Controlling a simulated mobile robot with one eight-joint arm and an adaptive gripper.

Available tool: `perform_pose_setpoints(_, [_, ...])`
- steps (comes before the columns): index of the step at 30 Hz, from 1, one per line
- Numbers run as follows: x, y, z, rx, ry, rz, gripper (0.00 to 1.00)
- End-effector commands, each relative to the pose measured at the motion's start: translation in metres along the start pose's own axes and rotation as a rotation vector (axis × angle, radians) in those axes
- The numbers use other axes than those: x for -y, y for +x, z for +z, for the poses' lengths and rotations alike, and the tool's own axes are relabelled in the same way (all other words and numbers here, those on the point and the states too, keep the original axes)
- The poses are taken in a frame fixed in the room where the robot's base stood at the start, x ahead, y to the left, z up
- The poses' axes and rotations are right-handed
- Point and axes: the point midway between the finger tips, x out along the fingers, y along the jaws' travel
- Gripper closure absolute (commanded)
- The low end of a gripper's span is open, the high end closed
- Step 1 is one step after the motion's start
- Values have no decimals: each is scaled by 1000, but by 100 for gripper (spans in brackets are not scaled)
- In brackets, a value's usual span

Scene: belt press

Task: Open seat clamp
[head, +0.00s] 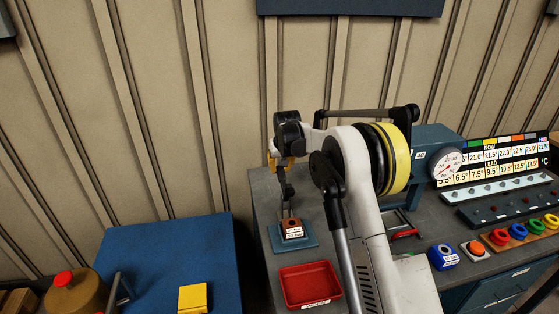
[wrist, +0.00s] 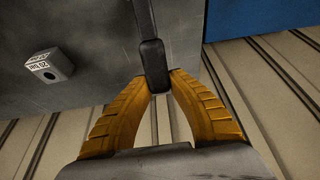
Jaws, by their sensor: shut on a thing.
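A black lever handle (wrist: 152,52) stands between the yellow fingers of my gripper (wrist: 158,82) in the wrist view, and the fingers are shut on its end. In the head view my gripper (head: 283,164) is at the back left of the grey bench, above a small blue base plate (head: 310,240). A dark lever (head: 288,192) runs down from it toward a brown block (head: 292,224) with a white label on that plate. The joint of the clamp is too small to make out.
A grey block with a hole (wrist: 52,66) shows in the wrist view. A red tray (head: 310,284) lies in front of the plate. A blue table (head: 160,255) with a yellow block (head: 192,298) stands left. A dial gauge (head: 446,165) and coloured rings (head: 525,228) are at right.

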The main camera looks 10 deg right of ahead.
Motion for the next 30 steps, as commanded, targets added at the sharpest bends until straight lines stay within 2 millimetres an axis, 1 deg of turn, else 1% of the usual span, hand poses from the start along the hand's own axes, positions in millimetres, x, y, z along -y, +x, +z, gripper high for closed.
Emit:
perform_pose_setpoints(3, [0, 7, -1, 66, 0, 0, 100])
perform_pose_setpoints(9, [0, 16, 0, 140, 0, 0, 100])
perform_pose_setpoints(14, [0, 16, 2, 140, 0, 0, 100])
perform_pose_setpoints(15, [0, 16, 2, 140, 0, 0, 65])
perform_pose_setpoints(16, [0, 16, 2, 140, 0, 0, 56])
perform_pose_setpoints(17, [0, 16, 2, 139, 0, 0, 53])
perform_pose_setpoints(26, [0, 15, 1, 137, 0, 0, 53])
perform_pose_setpoints(28, [0, 10, 0, 137, 0, 0, 53])
perform_pose_setpoints(30, [0, 1, -1, 137, 0, 0, 53])
